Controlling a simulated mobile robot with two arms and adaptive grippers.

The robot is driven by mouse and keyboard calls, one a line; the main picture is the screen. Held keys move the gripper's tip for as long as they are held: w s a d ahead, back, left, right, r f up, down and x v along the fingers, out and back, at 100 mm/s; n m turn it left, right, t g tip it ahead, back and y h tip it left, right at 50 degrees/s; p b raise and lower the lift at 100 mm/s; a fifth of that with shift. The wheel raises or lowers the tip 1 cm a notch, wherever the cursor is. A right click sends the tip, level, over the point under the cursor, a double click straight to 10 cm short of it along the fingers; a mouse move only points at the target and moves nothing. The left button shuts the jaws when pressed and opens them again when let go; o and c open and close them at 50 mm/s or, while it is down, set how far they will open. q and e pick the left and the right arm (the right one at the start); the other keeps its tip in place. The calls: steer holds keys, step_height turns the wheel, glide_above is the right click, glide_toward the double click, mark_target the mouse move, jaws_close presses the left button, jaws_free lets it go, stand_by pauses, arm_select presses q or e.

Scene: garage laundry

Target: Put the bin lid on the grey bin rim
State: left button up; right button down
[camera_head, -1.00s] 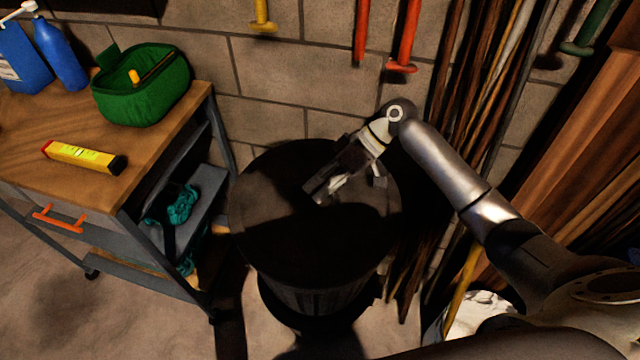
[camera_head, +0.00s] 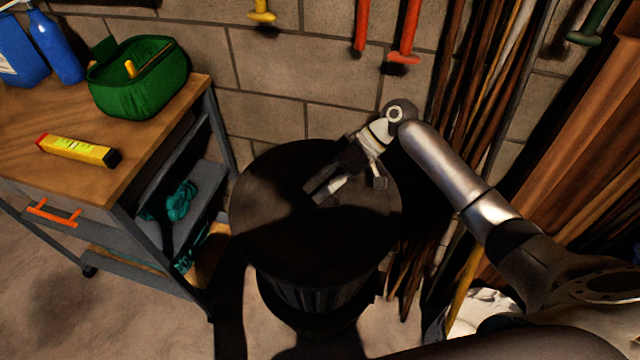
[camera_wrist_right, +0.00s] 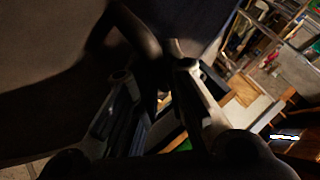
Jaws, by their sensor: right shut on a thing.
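The bin lid (camera_head: 290,240) is a dark round disc over the dark bin (camera_head: 315,298) in the head view. It hides the bin's rim, so I cannot tell whether lid and rim touch. My right gripper (camera_head: 328,187) is above the lid and shut on its handle. In the right wrist view the lid (camera_wrist_right: 45,50) fills the upper left, and its curved handle (camera_wrist_right: 125,22) runs down to the fingers of my right gripper (camera_wrist_right: 155,85). My left gripper does not show.
The block wall (camera_head: 270,70) is behind. Long poles (camera_head: 470,120) lean at the right, close to my arm.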

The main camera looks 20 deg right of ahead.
steer(key=shift+f+b, duration=0.35)
steer(key=shift+f, duration=0.3)
steer(key=c, duration=1.4)
jaws_free()
steer(key=shift+f, duration=0.1)
